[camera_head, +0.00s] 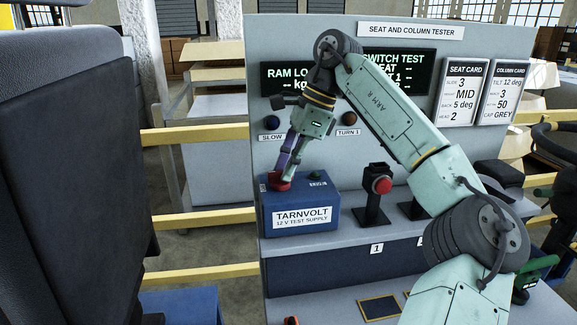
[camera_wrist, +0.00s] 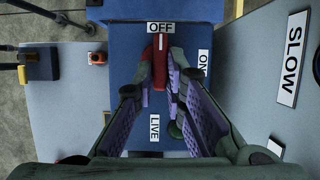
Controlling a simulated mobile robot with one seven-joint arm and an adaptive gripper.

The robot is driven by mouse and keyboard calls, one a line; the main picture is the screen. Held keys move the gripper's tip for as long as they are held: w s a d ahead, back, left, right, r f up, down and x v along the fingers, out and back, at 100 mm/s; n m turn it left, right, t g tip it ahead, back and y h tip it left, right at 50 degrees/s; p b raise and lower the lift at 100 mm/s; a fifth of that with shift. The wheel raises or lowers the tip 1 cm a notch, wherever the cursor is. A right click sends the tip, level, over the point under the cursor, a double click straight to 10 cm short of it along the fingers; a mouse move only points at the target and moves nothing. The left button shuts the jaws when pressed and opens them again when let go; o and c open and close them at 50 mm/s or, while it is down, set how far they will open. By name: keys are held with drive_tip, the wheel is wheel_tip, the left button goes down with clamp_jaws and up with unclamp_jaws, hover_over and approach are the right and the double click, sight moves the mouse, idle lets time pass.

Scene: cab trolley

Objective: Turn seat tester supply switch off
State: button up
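The blue test supply box (camera_head: 300,222), labelled TARNVOLT 12 V TEST SUPPLY, sits on the tester's shelf. Its red switch knob (camera_head: 279,183) is on top at the left, partly hidden by my gripper (camera_head: 285,173). In the wrist view, the red knob (camera_wrist: 160,45) has a white line that points at the OFF label (camera_wrist: 160,27). The ON label (camera_wrist: 203,62) is to its right. My fingers reach down on both sides of the knob; I cannot tell whether they press on it. A green lamp (camera_head: 315,174) stands by the LIVE label (camera_wrist: 154,128).
A red push button on a black stand (camera_head: 380,186) is right of the box. The upright tester panel (camera_head: 350,150) with displays and small knobs rises close behind. A dark seat (camera_head: 75,170) fills the left, and yellow rails (camera_head: 200,218) run behind it.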

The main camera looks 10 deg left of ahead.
drive_tip(key=o, duration=0.4)
drive_tip(key=shift+r, duration=0.1)
drive_tip(key=v, duration=0.7)
drive_tip(key=shift+d+r, duration=0.1)
